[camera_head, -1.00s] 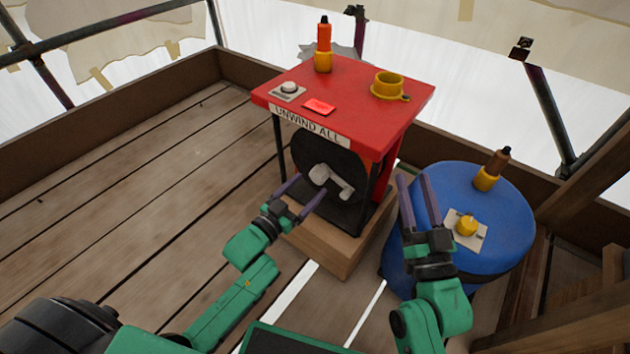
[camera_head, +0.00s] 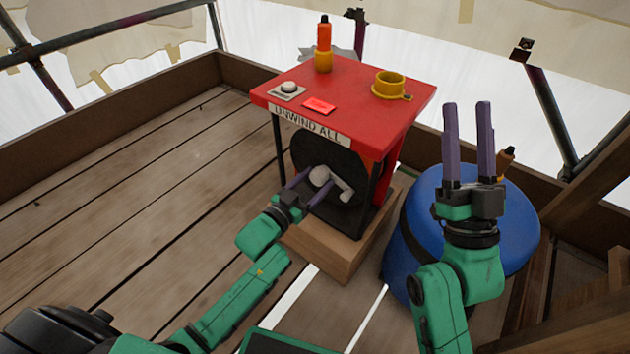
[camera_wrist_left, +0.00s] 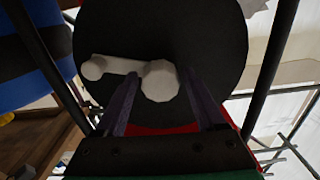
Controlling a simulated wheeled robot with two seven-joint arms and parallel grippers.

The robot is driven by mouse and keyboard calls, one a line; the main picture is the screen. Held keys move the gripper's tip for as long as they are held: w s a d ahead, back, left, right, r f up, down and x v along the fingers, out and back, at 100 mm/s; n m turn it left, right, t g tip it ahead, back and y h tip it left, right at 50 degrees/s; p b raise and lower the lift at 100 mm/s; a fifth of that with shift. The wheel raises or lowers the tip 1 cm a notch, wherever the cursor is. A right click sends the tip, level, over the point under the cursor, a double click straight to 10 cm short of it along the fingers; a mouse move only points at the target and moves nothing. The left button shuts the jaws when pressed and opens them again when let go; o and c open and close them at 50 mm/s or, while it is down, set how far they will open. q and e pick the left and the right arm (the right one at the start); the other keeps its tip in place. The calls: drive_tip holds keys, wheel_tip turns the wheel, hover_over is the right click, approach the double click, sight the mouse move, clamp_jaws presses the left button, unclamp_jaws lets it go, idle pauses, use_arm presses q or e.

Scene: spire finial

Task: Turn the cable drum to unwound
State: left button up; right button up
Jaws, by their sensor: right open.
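The cable drum (camera_head: 312,152) is a black disc under a red-topped stand, below an "UNWIND ALL" label. Its white crank has a hub and an arm ending in a knob (camera_head: 346,196) at the lower right. In the left wrist view the crank hub (camera_wrist_left: 160,81) lies just beyond and between the fingertips, and the crank knob (camera_wrist_left: 93,68) is off to the left. My left gripper (camera_head: 308,186) is open in front of the hub; contact cannot be told. My right gripper (camera_head: 468,105) is open and empty, raised in front of the blue drum.
A blue drum (camera_head: 425,235) stands to the right. The plank floor (camera_head: 130,190) at the left is clear.

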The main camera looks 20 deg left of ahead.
use_arm(q)
clamp_jaws()
